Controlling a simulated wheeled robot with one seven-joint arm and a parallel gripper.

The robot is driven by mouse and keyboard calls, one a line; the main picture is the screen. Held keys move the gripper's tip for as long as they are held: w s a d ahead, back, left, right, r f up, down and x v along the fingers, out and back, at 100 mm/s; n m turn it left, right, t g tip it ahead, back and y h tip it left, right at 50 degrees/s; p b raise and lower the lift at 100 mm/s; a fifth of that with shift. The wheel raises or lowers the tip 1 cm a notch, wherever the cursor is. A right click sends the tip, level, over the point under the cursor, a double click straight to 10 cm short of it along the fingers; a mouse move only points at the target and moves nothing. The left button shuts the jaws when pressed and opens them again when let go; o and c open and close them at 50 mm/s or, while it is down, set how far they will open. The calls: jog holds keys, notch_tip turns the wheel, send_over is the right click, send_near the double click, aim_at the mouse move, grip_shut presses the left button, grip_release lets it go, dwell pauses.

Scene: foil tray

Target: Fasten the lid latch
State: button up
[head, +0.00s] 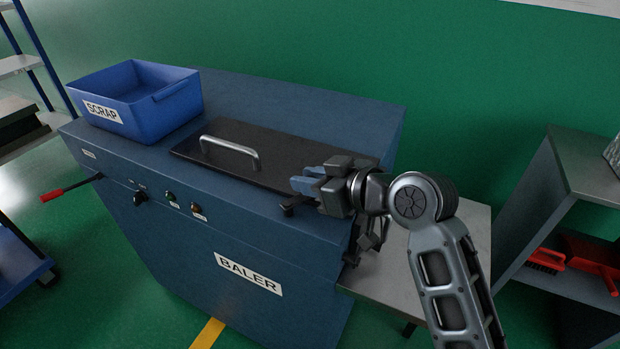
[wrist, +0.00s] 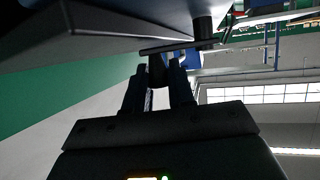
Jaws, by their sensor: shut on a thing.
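The dark lid (head: 262,146) with a silver bar handle (head: 230,150) lies flat on top of the blue baler (head: 190,230). A small black latch (head: 292,207) shows at the lid's front right corner, partly hidden behind my gripper (head: 305,182). In the wrist view my gripper's two fingers (wrist: 160,80) are close together around a dark knob (wrist: 156,70), under a thin dark bar (wrist: 180,45) that seems to be the latch arm. How the latch's far end sits against the lid is not clear.
A blue scrap bin (head: 140,100) stands on the baler's left end. A red-handled lever (head: 62,191) sticks out at the left. A grey table (head: 400,280) is below my arm. A grey shelf (head: 560,190) with red tools stands at the right.

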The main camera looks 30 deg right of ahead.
grip_shut()
jog(key=shift+w, duration=0.1)
jog(key=n+y, duration=0.1)
jog(key=w+n+g+y+b, duration=0.1)
jog(key=n+y, duration=0.1)
jog(key=shift+w+a+f, duration=0.1)
jog(key=shift+w+a+n+g+y+b, duration=0.2)
jog(key=shift+n+g+y+b, duration=0.1)
jog(key=shift+n+g+y, duration=0.35)
jog(key=shift+w+a+n+g+y+b, duration=0.2)
jog(key=shift+n+g+y+b, duration=0.1)
jog(key=shift+n+g+y, duration=0.3)
jog(key=o, duration=0.7)
grip_release()
jog(key=shift+c, duration=0.2)
